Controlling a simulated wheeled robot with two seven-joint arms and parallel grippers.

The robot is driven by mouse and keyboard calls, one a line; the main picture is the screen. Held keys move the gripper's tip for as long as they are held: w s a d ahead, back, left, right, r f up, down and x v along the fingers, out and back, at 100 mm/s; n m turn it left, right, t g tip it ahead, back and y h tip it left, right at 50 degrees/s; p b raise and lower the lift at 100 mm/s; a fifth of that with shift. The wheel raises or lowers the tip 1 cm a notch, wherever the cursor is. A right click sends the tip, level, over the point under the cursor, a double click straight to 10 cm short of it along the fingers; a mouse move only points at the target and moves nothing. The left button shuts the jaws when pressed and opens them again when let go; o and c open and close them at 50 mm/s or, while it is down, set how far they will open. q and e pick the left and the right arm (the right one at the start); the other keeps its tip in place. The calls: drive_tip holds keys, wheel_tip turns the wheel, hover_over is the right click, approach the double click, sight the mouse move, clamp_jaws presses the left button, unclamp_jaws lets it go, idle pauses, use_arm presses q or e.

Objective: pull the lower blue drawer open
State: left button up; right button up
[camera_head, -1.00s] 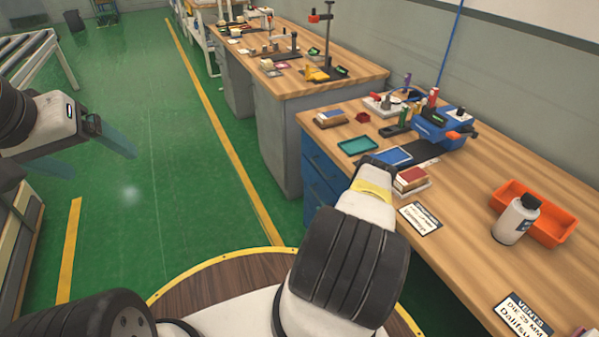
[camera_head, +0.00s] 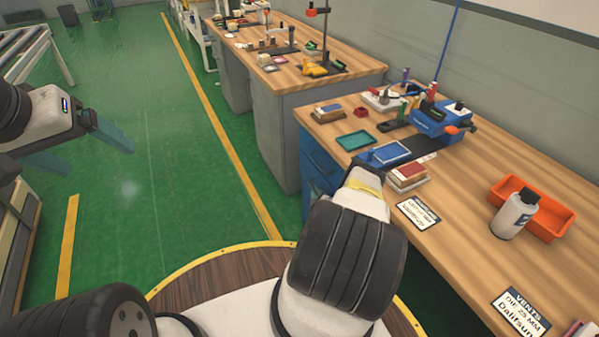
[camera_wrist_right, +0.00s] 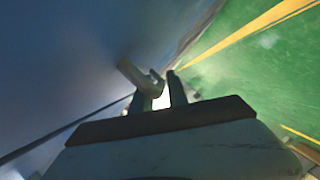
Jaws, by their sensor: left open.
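The blue drawer cabinet (camera_head: 319,158) stands under the near bench, its front partly hidden by my right arm. The lower blue drawer (camera_head: 316,192) shows only as a narrow strip there. In the right wrist view a blurred blue-grey front (camera_wrist_right: 60,70) fills the left side. My left gripper (camera_head: 88,148) is open and empty over the floor, far left of the cabinet.
The wooden bench top (camera_head: 455,215) carries a teal tray (camera_head: 355,140), a blue device (camera_head: 440,118), an orange bin (camera_head: 552,215) and a white bottle (camera_head: 514,214). A second bench (camera_head: 290,85) stands behind. The green floor (camera_head: 150,200) left of the cabinet is clear.

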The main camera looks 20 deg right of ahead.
drive_tip(key=shift+c, duration=0.2)
clamp_jaws()
idle(1.1)
